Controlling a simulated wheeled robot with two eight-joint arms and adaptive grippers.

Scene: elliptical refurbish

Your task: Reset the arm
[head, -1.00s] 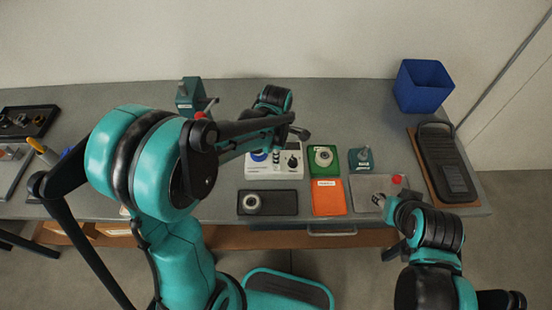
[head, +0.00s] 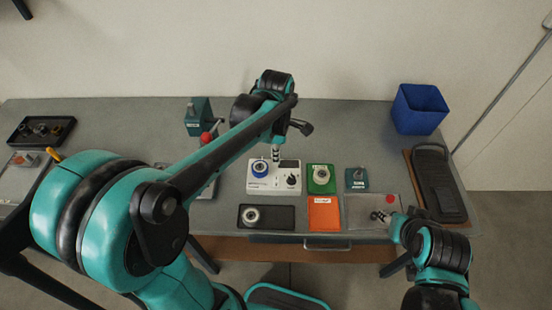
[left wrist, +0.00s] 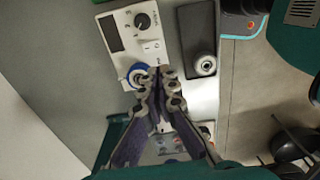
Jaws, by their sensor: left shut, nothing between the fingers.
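My left arm reaches from the lower left over the table in the head view. My left gripper (head: 277,152) points down just above the back edge of a white device with a dial (head: 274,177). In the left wrist view its fingers (left wrist: 160,76) are together and empty, in front of a blue ring (left wrist: 135,74) on that device. The fingers look close to the ring; whether they touch it I cannot tell. My right gripper (head: 381,216) is low over a clear flat tray (head: 362,208) at the right; its jaws are too small to read.
A black tray with a metal ring (head: 266,217), an orange pad (head: 324,214), a green pad (head: 321,179) and a teal block (head: 357,178) surround the device. A blue bin (head: 419,108) stands back right.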

